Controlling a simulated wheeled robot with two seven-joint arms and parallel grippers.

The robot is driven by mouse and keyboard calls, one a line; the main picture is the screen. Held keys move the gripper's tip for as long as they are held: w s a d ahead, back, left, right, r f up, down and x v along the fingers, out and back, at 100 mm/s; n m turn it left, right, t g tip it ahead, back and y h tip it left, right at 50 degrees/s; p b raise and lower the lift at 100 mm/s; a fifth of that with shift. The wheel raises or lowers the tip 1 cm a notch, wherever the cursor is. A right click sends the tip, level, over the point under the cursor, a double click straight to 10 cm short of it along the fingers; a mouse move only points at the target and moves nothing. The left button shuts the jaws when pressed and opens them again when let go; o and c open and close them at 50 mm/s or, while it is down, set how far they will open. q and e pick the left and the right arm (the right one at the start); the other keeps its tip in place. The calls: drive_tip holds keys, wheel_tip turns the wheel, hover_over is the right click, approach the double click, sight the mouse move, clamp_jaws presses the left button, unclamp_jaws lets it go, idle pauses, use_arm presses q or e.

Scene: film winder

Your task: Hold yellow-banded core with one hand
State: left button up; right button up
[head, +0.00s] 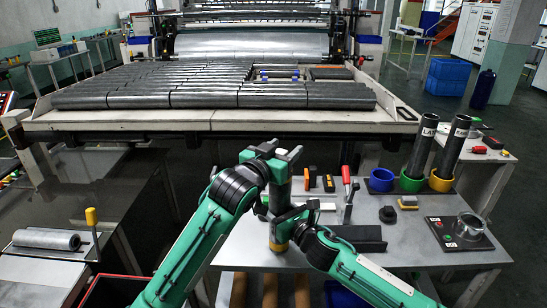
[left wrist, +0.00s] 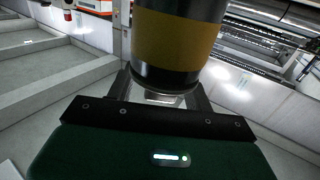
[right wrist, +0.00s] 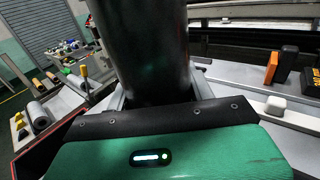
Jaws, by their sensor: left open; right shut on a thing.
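The yellow-banded core (head: 278,237) is a dark upright cylinder above the worktable, with its yellow band low down in the head view. My right gripper (head: 284,218) is shut on its dark body, which fills the upper middle of the right wrist view (right wrist: 140,50). My left gripper (head: 277,158) is open at the upper part of the core. In the left wrist view the yellow band (left wrist: 175,40) and a dark core end show close before the open fingers (left wrist: 162,95). The grippers hide parts of the core; I cannot tell whether the left fingers touch it.
The grey worktable (head: 345,222) carries a red-handled clamp (head: 347,190), small blocks and a metal ring on a dark plate (head: 468,226). Two dark cores labelled LA (head: 420,150) and L (head: 455,148) stand in green and yellow rings beside a blue ring (head: 381,180). The winder bed (head: 215,122) stands behind.

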use_arm(q)
drive_tip(key=v, duration=1.1)
drive_tip(key=shift+s+a, duration=0.15)
drive_tip(key=shift+s, duration=0.15)
use_arm(e)
drive_tip(key=o, duration=1)
drive_tip(key=shift+o, duration=0.2)
